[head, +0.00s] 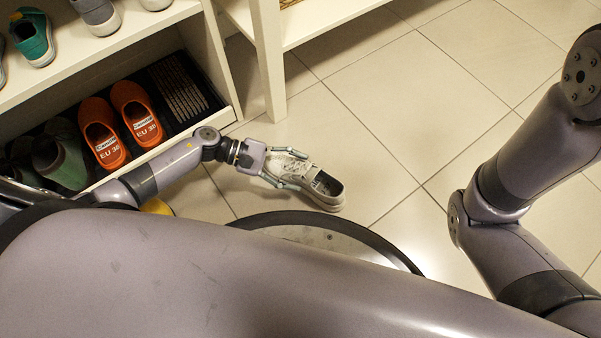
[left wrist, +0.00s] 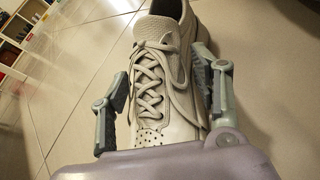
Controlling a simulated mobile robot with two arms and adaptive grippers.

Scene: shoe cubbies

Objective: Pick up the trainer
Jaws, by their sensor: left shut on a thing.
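The trainer (head: 323,186) is a pale grey-beige lace-up shoe, in the head view just right of the cubby's upright post, over the tiled floor. My left gripper (head: 282,171) is shut on it, one finger along each side near the laces and toe. In the left wrist view the trainer (left wrist: 160,75) points its toe toward the camera, laces up, between the two fingers of my gripper (left wrist: 165,85). I cannot tell whether its sole touches the floor. My right gripper is not in view; only my right arm shows at the right.
The cream shoe cubby (head: 140,40) stands at the upper left. Its bottom compartment holds orange shoes (head: 137,113), dark green shoes (head: 62,158) and a black ribbed mat (head: 180,90). A green shoe (head: 33,38) sits on the shelf above. Tiled floor (head: 420,100) to the right is clear.

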